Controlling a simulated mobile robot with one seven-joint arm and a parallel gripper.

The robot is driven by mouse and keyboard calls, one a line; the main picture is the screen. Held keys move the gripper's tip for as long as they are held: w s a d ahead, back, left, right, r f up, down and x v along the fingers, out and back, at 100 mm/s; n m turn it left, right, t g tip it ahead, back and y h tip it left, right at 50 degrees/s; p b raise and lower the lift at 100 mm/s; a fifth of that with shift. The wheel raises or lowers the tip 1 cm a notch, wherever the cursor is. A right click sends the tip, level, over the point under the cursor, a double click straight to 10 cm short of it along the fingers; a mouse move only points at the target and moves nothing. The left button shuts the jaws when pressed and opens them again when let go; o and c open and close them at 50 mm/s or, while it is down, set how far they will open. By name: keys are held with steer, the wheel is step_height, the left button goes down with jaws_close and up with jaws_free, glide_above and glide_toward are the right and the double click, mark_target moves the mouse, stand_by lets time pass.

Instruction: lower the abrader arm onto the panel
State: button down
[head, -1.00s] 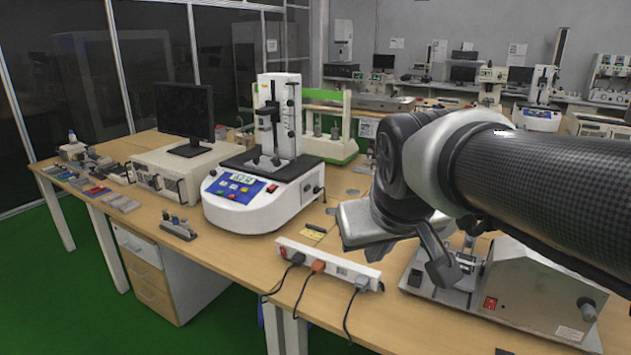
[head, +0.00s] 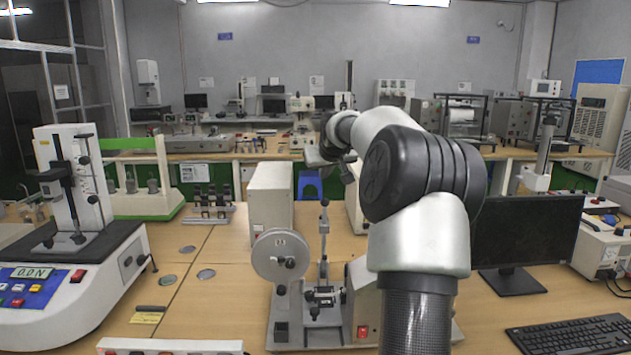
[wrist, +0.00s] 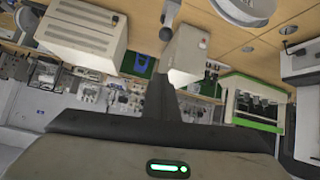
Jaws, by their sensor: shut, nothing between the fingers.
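The machine I take for the abrader stands on the table in the middle of the head view. It has a grey base (head: 345,338), a pale round disc (head: 281,254) at its left and a thin upright arm (head: 324,235) that looks raised. A small dark clamp sits at the foot of this arm. I cannot clearly make out the panel. The disc also shows at the top edge of the wrist view (wrist: 243,8). My gripper (head: 328,153) is beyond and above the machine in the head view, apart from it.
A white tester (head: 75,260) stands at the left, with a green-framed stand (head: 140,185) behind it. A tall pale box (head: 271,203) stands behind the abrader. A monitor (head: 523,240) and keyboard (head: 575,335) are at the right. The table left of the abrader is mostly clear.

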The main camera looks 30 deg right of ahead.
steer(key=w+f, duration=0.1)
steer(key=f, duration=0.1)
steer(key=w+d+f, duration=0.1)
steer(key=f, duration=0.1)
steer(key=w+d+f, duration=0.1)
steer(key=w+f, duration=0.1)
steer(key=shift+d+f+b, duration=0.2)
steer(key=shift+f+b, duration=0.05)
steer(key=shift+b, duration=0.05)
steer(key=shift+s+a+f, duration=0.25)
steer(key=shift+s+f, duration=0.15)
steer(key=shift+s, duration=0.2)
